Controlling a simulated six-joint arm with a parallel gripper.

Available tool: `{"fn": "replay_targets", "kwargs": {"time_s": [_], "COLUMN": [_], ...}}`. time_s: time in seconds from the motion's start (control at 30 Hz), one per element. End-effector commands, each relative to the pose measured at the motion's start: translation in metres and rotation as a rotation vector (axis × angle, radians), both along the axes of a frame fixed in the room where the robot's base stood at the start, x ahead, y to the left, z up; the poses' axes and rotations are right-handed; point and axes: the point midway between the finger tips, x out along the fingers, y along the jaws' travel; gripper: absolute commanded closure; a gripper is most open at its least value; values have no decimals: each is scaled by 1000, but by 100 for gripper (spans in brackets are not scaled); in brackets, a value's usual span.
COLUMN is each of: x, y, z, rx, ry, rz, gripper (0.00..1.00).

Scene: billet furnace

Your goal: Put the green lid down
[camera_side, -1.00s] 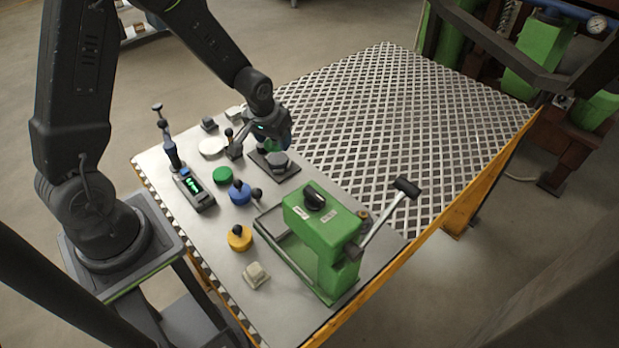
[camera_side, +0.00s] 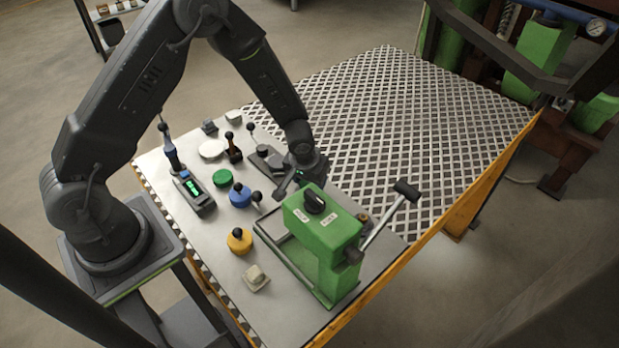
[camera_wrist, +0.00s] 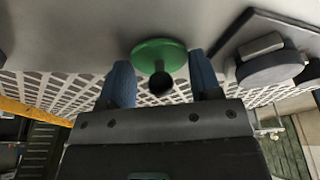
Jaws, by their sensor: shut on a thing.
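My gripper (camera_side: 290,184) is low over the table, between the dark plate and the green press. In the wrist view my gripper (camera_wrist: 161,72) has its blue fingers on either side of the green lid (camera_wrist: 146,53), a disc with a black knob, and is shut on it.
The green press (camera_side: 322,240) with its lever (camera_side: 385,215) stands close in front of my gripper. The perforated table top (camera_side: 400,130) is clear.

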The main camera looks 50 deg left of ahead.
Motion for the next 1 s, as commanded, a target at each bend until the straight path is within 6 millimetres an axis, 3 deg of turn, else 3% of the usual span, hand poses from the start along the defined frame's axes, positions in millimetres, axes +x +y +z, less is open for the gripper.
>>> {"fn": "replay_targets", "kwargs": {"time_s": [0.27, 0.3, 0.4, 0.77, 1.0], "x": [0, 0, 0, -1, -11], "y": [0, 0, 0, 0, -5], "z": [-3, -3, -3, 6, 48], "rx": [0, 0, 0, 0, 0], "ry": [0, 0, 0, -1, -5], "rz": [0, 0, 0, 1, 0], "gripper": [65, 40, 31, 31, 31]}}
